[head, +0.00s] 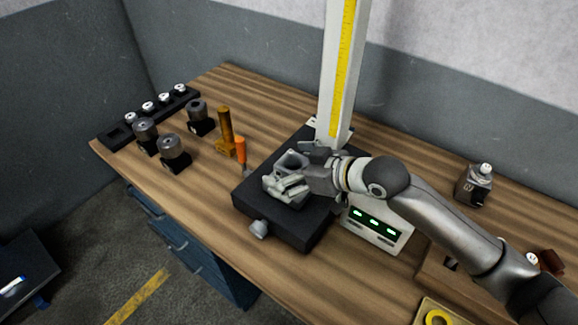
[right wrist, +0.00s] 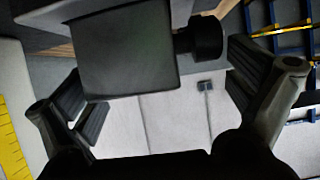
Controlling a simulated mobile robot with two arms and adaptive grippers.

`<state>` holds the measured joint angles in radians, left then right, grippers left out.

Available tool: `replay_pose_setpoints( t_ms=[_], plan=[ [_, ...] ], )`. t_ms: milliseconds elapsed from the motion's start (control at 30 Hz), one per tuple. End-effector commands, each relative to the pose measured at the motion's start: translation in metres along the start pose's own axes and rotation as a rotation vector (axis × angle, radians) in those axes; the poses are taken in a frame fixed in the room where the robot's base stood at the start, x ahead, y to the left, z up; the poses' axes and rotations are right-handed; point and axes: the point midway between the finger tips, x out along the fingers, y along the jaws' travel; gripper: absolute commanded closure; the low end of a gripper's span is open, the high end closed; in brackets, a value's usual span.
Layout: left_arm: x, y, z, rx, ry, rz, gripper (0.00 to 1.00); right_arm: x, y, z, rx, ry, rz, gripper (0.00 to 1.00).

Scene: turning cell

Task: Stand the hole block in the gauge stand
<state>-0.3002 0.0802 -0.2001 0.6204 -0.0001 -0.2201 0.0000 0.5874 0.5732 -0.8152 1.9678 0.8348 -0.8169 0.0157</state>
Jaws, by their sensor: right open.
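The hole block (head: 291,160), a grey block with a dark round opening on top, is over the black base of the gauge stand (head: 308,232), close to the tall white column with a yellow scale. My right gripper (head: 286,187) is open beside the block, its fingers partly covering it. I cannot tell whether the block touches the base. In the right wrist view a dark square face (right wrist: 125,50) with a black round stub fills the space between the open fingers of my right gripper (right wrist: 165,95); it looks like the block. My left gripper is out of view.
A white readout box (head: 375,222) with green digits stands right of the base. Orange-handled tools (head: 241,150), grey cylinders (head: 173,148) and a black rack (head: 150,118) stand to the left. A grey block (head: 474,184) and a yellow ring (head: 438,318) are at right.

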Motion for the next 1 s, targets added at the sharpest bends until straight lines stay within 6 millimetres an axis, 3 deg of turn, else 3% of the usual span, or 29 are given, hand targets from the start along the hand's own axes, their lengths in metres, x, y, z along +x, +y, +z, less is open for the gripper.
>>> replay_pose_setpoints(
  t_ms=[267, 700, 1000],
  plan=[
    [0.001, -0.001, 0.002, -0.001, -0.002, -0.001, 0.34, -0.004, 0.0, 0.006, 0.004, -0.013, 0.0, 0.0],
    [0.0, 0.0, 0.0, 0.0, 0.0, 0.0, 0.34, -0.084, 0.001, 0.003, 0.0, -0.006, 0.002, 0.0],
    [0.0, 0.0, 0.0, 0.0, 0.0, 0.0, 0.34, -0.116, 0.001, 0.001, 0.001, -0.003, 0.001, 0.0]
  ],
)
